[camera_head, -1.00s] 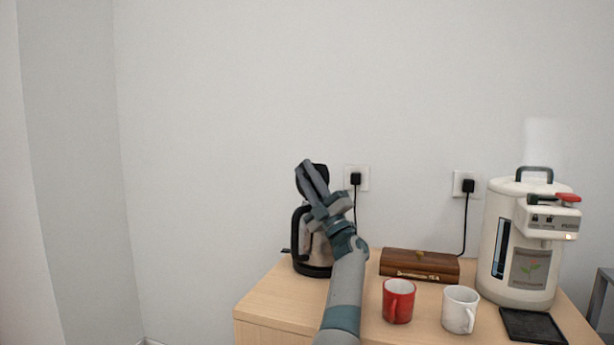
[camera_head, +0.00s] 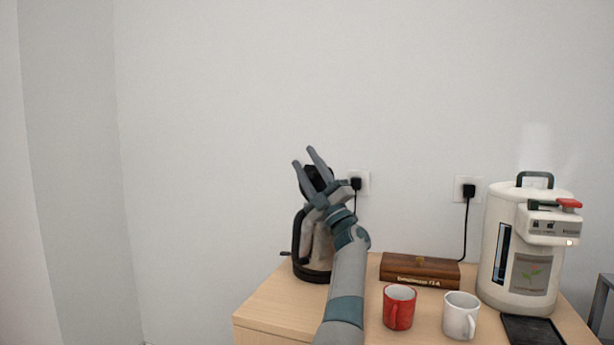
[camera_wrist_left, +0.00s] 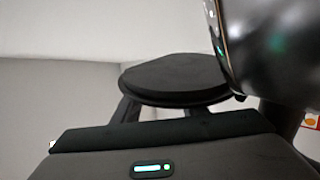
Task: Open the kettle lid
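The kettle (camera_head: 316,256) stands on the left of the wooden counter, with a metal body, black base and black handle. Its black lid (camera_head: 314,177) shows raised above the body, partly hidden by my left gripper (camera_head: 304,156). The left gripper is in front of the lid, its two fingers spread apart and pointing up and left. In the left wrist view the lid (camera_wrist_left: 175,76) is a dark disc near the fingers, and the shiny kettle body (camera_wrist_left: 275,45) fills the upper right. Whether a finger touches the lid cannot be told. My right gripper is not in view.
A wooden box (camera_head: 420,270), a red mug (camera_head: 398,308) and a white mug (camera_head: 460,316) sit right of my arm. A large white dispenser (camera_head: 520,262) and a dark tray (camera_head: 531,330) are farther right. The counter's left front corner (camera_head: 262,312) is clear.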

